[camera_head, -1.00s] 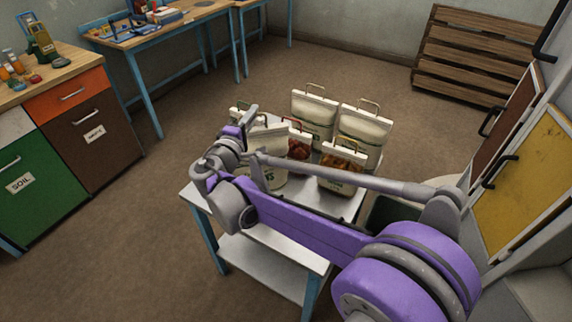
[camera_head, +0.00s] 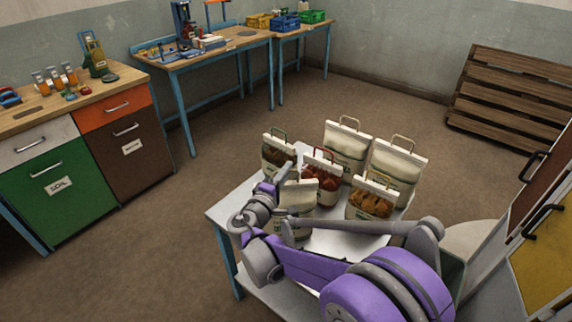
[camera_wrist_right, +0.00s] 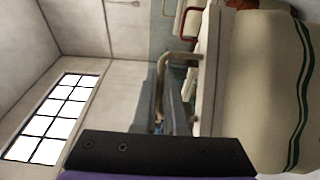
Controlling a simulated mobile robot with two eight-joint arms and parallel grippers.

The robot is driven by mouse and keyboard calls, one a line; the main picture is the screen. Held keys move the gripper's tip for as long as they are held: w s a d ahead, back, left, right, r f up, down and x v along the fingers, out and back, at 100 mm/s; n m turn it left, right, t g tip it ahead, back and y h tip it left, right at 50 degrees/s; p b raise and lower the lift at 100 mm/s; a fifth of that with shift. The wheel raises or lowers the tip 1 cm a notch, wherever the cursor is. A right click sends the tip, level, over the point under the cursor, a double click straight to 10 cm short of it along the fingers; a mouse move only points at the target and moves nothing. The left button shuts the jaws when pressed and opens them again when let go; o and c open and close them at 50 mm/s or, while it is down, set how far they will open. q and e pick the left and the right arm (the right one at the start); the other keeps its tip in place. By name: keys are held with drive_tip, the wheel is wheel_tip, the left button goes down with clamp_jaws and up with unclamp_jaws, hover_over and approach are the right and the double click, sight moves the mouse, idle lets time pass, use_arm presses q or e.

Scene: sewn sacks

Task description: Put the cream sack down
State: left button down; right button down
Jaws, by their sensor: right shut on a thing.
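The cream sack (camera_head: 299,198) is upright at the near left of the small grey table (camera_head: 228,212). Its pale front is partly hidden by my right arm. My right gripper (camera_head: 279,178) is at the sack's top and shut on its handle. In the right wrist view the tan handle (camera_wrist_right: 163,68) runs to the jaws, and the cream sack (camera_wrist_right: 262,90) with a green stripe fills the right side. My arm hides the sack's base, so I cannot tell whether it touches the table. My left gripper is not in view.
A green-handled sack (camera_head: 279,154), a red-handled sack (camera_head: 322,180), an orange-brown sack (camera_head: 370,198) and two pale sacks (camera_head: 347,148) (camera_head: 398,166) stand close behind and right. The table's left edge is bare. A wooden pallet (camera_head: 508,97) leans on the back wall.

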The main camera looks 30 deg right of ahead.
idle(0.3)
drive_tip(key=c, duration=1.4)
unclamp_jaws()
drive_tip(key=shift+f, duration=0.25)
drive_tip(key=o, duration=0.4)
drive_tip(key=shift+s+r, duration=0.1)
drive_tip(key=shift+o, duration=0.2)
